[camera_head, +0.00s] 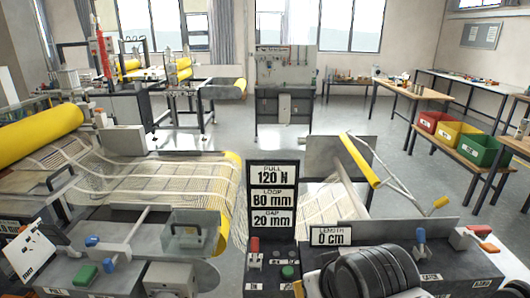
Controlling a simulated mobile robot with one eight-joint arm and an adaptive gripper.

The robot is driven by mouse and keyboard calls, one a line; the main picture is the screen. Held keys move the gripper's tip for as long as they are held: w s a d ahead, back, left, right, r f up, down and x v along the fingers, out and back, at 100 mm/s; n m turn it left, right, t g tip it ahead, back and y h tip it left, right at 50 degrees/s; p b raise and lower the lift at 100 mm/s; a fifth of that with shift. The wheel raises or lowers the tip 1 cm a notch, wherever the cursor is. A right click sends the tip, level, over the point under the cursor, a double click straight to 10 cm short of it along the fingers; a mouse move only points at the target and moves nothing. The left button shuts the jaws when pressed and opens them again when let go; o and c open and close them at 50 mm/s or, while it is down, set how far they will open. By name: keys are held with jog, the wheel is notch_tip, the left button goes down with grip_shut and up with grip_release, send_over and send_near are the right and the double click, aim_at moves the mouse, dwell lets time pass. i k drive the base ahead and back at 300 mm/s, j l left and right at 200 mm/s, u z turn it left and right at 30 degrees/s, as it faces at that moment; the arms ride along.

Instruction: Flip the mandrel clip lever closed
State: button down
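I cannot tell for certain which part is the mandrel clip lever. On the right machine, a yellow bar (359,160) slants beside a grey plate, and a thin bent metal rod (405,178) runs down to a yellow grip (441,202). My gripper's fingers do not show.
Pale mesh (150,180) runs from a yellow roll (38,135) at left. A black sign post (272,200) stands centre, with red and green buttons below. Red, yellow and green bins (484,152) sit on a bench at right. Open floor (395,140) lies behind the machine.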

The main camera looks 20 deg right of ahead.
aim_at(421, 233)
jog(key=z, duration=1.45)
